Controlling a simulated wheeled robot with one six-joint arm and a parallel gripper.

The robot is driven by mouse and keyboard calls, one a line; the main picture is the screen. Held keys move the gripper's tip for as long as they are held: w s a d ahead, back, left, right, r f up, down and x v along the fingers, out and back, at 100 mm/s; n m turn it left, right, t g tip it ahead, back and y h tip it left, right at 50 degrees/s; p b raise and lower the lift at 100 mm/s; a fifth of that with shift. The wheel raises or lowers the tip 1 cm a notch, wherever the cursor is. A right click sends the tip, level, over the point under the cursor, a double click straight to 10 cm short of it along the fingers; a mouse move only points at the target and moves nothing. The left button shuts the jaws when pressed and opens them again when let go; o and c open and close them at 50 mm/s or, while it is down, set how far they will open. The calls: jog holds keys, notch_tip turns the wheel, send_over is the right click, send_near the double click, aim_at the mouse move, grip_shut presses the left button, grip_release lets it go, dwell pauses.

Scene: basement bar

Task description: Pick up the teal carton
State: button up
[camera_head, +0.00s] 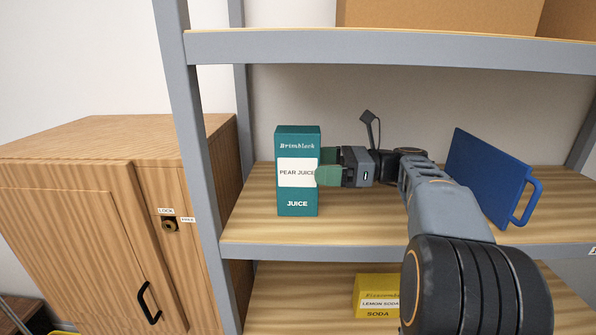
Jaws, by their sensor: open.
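The teal carton (297,140) stands upright on the middle shelf near its left end. It has a white label reading PEAR JUICE and the word JUICE below. My gripper (323,167) comes in from the right at about the carton's mid height. Its green fingers are open; one overlaps the carton's right front edge in the picture, and the other shows behind it near the right side. I cannot tell whether the fingers touch the carton.
The middle shelf (253,233) has a grey upright at its left. A blue board with a handle (486,180) leans at the right. A yellow soda box (376,290) stands on the shelf below. Cardboard boxes (440,14) sit above. A wooden cabinet (75,215) stands left.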

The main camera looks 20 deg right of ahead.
aim_at(302, 162)
jog(key=p+x, duration=0.1)
jog(key=x, duration=0.3)
jog(key=shift+w+a, duration=0.1)
jog(key=shift+a, duration=0.3)
jog(key=c, duration=1.7)
jog(key=shift+r, duration=0.15)
grip_shut()
jog(key=shift+r, duration=0.15)
